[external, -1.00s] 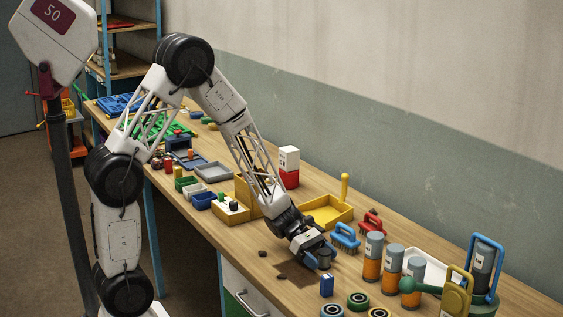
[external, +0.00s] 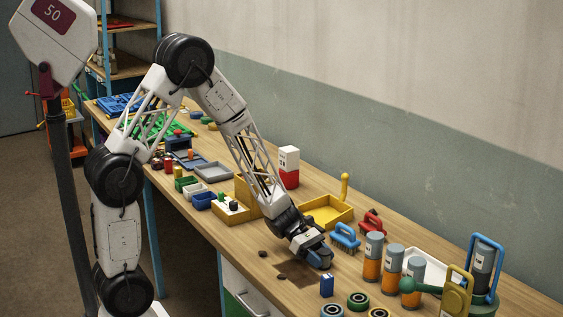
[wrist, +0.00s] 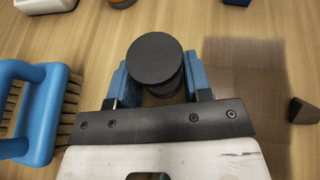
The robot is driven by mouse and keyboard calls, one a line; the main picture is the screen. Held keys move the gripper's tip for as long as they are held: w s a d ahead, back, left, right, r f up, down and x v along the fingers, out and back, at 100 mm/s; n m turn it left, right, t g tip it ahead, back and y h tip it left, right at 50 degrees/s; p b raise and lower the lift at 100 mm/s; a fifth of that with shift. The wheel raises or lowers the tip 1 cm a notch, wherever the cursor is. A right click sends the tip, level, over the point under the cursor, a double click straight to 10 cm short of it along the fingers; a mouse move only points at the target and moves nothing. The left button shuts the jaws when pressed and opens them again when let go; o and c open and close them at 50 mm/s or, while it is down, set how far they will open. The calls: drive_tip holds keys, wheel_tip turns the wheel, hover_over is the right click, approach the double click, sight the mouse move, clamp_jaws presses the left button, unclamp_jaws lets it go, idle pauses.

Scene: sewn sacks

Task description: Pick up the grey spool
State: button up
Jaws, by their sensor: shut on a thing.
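The grey spool (wrist: 154,60) is dark grey, with a round top flange and a narrower body below, in the wrist view. It sits between the two blue fingers of my gripper (wrist: 156,82), which are shut on it from both sides. In the external view my gripper (external: 320,259) is low over the front part of the bench, and the spool is hidden there by the fingers. I cannot tell whether the spool touches the bench.
A blue-handled brush (external: 345,237) stands just right of my gripper; it also shows at the left of the wrist view (wrist: 38,115). A small blue block (external: 327,285) stands in front. Orange-and-grey cylinders (external: 373,257) stand to the right. A brown flat patch (external: 297,274) lies beside my gripper.

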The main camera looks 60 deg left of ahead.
sight(328, 253)
drive_tip(key=shift+r, duration=0.15)
drive_tip(key=shift+r, duration=0.8)
drive_tip(key=shift+s+r, duration=0.15)
drive_tip(key=shift+r, duration=0.75)
drive_tip(key=s+a, duration=0.1)
drive_tip(key=s, duration=0.4)
drive_tip(key=s+a+r, duration=0.1)
drive_tip(key=s, duration=0.4)
drive_tip(key=s+a, duration=0.2)
drive_tip(key=s, duration=0.3)
drive_tip(key=shift+s+r, duration=0.1)
drive_tip(key=shift+r, duration=0.1)
